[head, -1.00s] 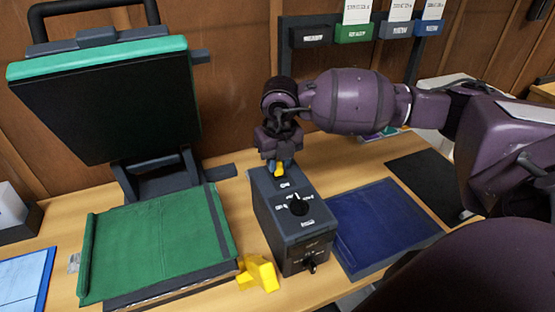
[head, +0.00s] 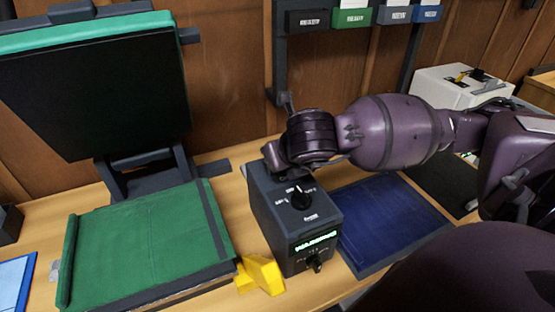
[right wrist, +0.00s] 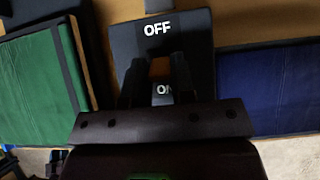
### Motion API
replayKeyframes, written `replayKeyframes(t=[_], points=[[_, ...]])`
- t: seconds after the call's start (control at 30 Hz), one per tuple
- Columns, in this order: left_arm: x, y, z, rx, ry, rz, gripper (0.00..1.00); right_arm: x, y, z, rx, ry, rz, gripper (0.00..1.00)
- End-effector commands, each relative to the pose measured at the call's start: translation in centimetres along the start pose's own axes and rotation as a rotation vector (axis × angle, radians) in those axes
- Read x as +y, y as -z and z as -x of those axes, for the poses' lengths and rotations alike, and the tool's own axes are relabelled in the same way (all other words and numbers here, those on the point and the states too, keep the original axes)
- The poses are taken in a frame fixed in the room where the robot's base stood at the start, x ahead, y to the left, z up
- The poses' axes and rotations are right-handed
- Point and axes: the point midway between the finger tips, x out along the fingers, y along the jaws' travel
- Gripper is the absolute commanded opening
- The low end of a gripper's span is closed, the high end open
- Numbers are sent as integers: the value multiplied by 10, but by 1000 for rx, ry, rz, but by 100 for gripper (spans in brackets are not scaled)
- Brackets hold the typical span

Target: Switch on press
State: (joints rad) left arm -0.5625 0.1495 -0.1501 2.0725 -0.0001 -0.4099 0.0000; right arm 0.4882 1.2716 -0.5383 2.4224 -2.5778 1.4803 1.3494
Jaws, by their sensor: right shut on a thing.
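The press stands open, with its dark upper plate (head: 95,95) raised over the green lower bed (head: 145,245). Its dark control box (head: 285,215) is right of the bed, with a dial (head: 299,200) on top and a lit green display (head: 316,241) in front. In the head view my wrist hides the switch and fingers. My left gripper is not in view.
A yellow block (head: 260,274) lies between bed and box. A blue mat (head: 392,222) lies right of the box. A wall rack with labelled bins (head: 350,17) is behind, and a white machine (head: 455,90) stands at the back right.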

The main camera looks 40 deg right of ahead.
Motion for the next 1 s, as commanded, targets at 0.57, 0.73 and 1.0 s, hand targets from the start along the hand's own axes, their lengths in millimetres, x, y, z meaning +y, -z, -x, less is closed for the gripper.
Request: replayKeyframes(t=[0.57,0.73,1.0], points=[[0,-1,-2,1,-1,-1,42,0,0,1,-25,1,0,29],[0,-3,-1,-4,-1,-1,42,0,0,0,-24,1,0,49],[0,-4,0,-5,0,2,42,0,0,2,-24,1,0,49]])
